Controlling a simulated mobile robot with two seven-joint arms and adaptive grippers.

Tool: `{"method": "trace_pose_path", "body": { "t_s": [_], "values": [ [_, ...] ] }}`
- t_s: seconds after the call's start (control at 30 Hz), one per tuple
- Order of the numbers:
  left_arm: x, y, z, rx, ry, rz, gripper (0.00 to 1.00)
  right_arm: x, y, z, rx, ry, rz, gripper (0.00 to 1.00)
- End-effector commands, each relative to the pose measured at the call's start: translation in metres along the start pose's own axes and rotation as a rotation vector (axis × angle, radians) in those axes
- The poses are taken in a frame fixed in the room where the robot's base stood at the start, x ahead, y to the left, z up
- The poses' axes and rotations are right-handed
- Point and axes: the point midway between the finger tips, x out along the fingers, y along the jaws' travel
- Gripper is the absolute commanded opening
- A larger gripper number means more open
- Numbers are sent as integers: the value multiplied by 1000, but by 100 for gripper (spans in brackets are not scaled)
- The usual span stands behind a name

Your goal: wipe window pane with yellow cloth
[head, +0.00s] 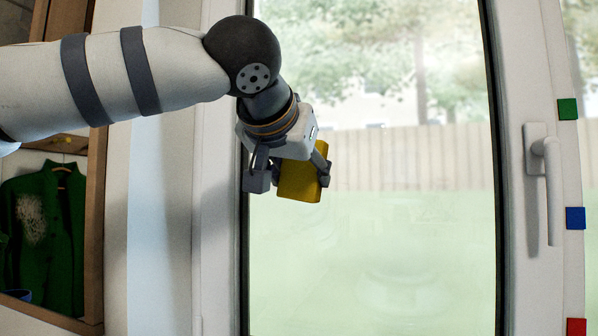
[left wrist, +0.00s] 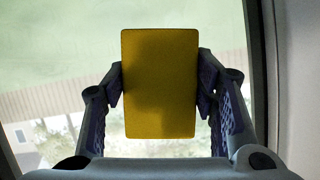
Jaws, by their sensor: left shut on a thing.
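The yellow cloth (head: 301,180) looks like a flat, stiff block. My left gripper (head: 288,180) is shut on it, with a finger on each side, at the left part of the window pane (head: 400,235). In the left wrist view the cloth (left wrist: 160,85) stands between the two fingers of my left gripper (left wrist: 160,90), with the pane (left wrist: 60,40) behind it. I cannot tell whether the cloth touches the glass. The pane looks hazy and greenish in its lower part. My right gripper is not in view.
A white window frame surrounds the pane, with a handle (head: 546,185) on its right side. Green (head: 567,109), blue (head: 575,218) and red (head: 576,327) squares sit on the right frame. A green garment (head: 45,230) hangs in a wooden cabinet at left.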

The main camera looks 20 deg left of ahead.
Motion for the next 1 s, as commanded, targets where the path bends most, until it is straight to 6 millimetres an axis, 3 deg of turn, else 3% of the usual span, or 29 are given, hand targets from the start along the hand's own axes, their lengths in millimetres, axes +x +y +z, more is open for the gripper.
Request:
{"method": "trace_pose_path", "body": {
  "t_s": [1.0],
  "values": [
    [17, 0, -8, 0, 1, 0, 30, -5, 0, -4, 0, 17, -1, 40]
  ]
}}
